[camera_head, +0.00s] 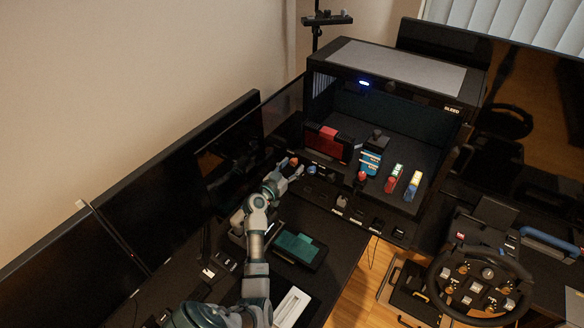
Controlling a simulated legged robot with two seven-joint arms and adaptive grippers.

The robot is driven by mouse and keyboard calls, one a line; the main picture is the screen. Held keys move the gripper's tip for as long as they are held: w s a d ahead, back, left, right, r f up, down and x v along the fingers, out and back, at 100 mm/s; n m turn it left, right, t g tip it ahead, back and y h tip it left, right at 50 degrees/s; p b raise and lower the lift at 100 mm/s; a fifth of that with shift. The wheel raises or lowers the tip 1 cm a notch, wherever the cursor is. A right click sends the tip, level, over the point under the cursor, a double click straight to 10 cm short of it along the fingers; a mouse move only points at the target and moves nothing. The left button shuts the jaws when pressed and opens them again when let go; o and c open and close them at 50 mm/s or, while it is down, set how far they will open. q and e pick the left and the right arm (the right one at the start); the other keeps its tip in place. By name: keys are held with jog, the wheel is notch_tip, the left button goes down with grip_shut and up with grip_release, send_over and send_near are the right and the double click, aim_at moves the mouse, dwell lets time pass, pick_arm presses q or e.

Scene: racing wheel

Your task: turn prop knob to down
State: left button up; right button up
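My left gripper (291,168) is at the left end of the black cockpit console, with its arm reaching up from the bottom of the view. Its two fingers look spread apart. A small orange-red knob (294,161) shows right by the fingertips; I cannot tell whether they touch it. A blue knob (311,169) is just right of the gripper, and a red knob (361,177) is farther right on the console. I cannot tell which knob is the prop knob, and labels are too small to read. My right gripper is not in view.
A dark screen stands left of the arm. A green-topped box (298,247) lies on the desk right of the arm. A racing wheel (478,283) is at the lower right.

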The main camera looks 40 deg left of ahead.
pick_arm(q)
jog(key=shift+a+f, duration=0.1)
jog(key=shift+a, duration=0.3)
jog(key=shift+c, duration=0.5)
jog(key=shift+a+f, duration=0.15)
jog(key=shift+a, duration=0.2)
jog(key=c, duration=0.4)
jog(key=shift+a, duration=0.1)
grip_shut()
jog(key=shift+d, duration=0.5)
jog(key=shift+a, duration=0.3)
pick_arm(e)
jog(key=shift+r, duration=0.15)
